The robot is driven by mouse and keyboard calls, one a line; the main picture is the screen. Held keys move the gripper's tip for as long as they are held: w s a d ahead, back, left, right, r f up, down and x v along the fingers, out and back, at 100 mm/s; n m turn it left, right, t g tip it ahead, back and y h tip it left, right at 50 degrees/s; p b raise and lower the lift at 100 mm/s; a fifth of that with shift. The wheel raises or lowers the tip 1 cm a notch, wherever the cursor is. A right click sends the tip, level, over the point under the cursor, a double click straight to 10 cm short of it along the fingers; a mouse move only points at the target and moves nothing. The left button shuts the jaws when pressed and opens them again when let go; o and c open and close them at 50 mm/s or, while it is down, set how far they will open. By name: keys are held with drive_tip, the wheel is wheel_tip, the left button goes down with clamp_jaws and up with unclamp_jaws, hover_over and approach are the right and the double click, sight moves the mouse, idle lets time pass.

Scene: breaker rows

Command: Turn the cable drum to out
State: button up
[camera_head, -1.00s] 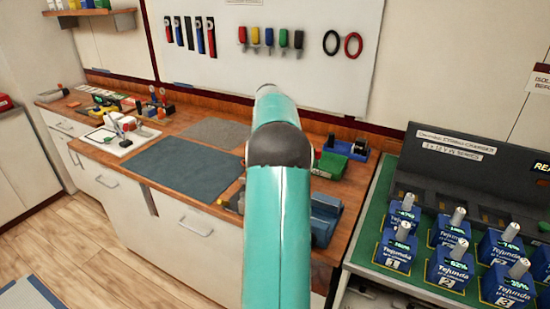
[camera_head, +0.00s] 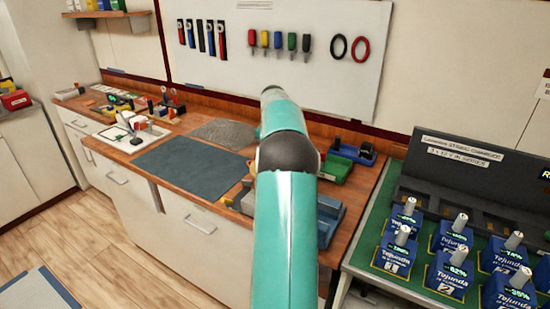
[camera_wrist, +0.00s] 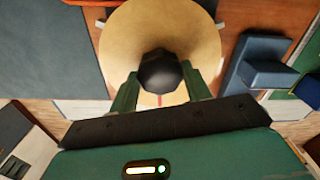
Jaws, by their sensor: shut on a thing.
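The cable drum (camera_wrist: 135,30) shows from above in the wrist view as a round, pale wooden disc with a black knob (camera_wrist: 160,72) near its lower middle. The green fingers of my gripper (camera_wrist: 161,86) stand on either side of the knob and are shut on it. A short red mark shows on the disc just below the knob. In the head view my turquoise arm reaches over the workbench (camera_head: 204,219) and hides the gripper and most or all of the drum. No "out" label is readable in either view.
A blue block-shaped fixture (camera_wrist: 268,73) stands close right of the drum in the wrist view. In the head view a dark mat (camera_head: 190,166) lies left of my arm. Blue battery packs (camera_head: 455,240) stand on a green surface at the right. A tool board (camera_head: 275,80) hangs behind.

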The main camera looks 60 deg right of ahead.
drive_tip(key=o, duration=1.4)
drive_tip(key=shift+r, duration=0.1)
wheel_tip(320, 180, up, 14)
drive_tip(key=shift+f, duration=0.2)
drive_tip(key=shift+a, duration=0.1)
